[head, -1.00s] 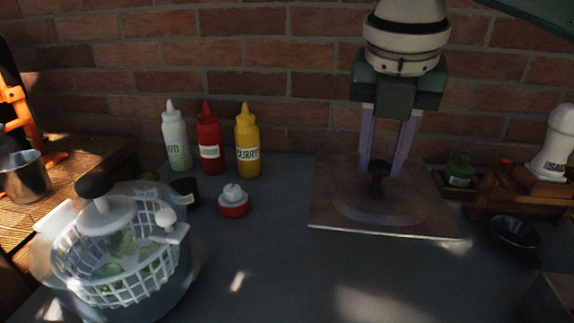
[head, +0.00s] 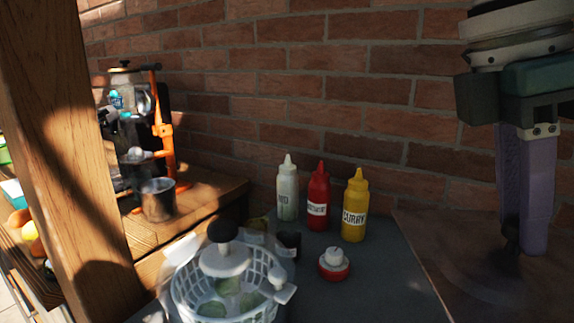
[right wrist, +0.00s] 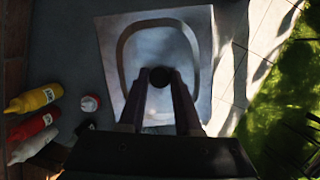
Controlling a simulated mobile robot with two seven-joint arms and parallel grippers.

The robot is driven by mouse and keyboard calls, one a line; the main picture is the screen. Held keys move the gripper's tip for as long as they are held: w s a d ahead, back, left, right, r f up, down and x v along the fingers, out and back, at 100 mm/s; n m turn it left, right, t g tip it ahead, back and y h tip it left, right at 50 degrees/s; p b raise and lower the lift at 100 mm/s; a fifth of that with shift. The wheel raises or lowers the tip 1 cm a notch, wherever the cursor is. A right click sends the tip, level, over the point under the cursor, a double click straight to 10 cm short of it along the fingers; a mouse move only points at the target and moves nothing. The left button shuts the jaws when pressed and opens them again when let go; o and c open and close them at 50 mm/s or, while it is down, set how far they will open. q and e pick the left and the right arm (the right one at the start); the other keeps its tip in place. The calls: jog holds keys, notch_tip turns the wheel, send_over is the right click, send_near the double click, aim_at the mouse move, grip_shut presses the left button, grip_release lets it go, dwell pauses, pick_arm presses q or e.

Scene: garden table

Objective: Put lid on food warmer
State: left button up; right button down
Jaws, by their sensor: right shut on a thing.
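The lid (head: 440,252) is a flat, roughly square plate with a raised middle and a dark knob, cut off by the right edge of the head view. My right gripper (head: 521,245) is shut on the knob, with its purple fingers pointing down. In the right wrist view the whole grey lid (right wrist: 200,22) lies beyond the fingers (right wrist: 160,84), which close around the dark round knob. I cannot tell how high the lid is above the table. I cannot make out the food warmer in either view. My left gripper is not in view.
White, red (head: 318,200) and yellow (head: 354,210) bottles stand along the brick wall. A red-and-white pot (head: 334,264) and a salad spinner (head: 225,285) stand in front. A wooden post (head: 60,150), metal cup (head: 158,200) and orange-framed device (head: 163,130) are left. Grey tabletop (head: 385,285) is bare between pot and lid.

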jog(key=s+a+r+m+y+p, duration=0.1)
jog(key=s+r+m+p, duration=0.2)
jog(key=r+p, duration=1)
jog(key=s+r+m+g+y+p, duration=0.1)
jog(key=s+r+m+p, duration=0.2)
jog(key=r+m+p, duration=0.4)
jog(key=s+a+r+m+g+y+p, duration=0.1)
jog(key=s+r+m+p, duration=0.2)
jog(key=r+p, duration=1.6)
notch_tip(320, 180, up, 3)
jog(key=shift+s+a+f+m, duration=0.1)
jog(key=shift+s+a+m, duration=0.2)
jog(key=shift+m, duration=0.7)
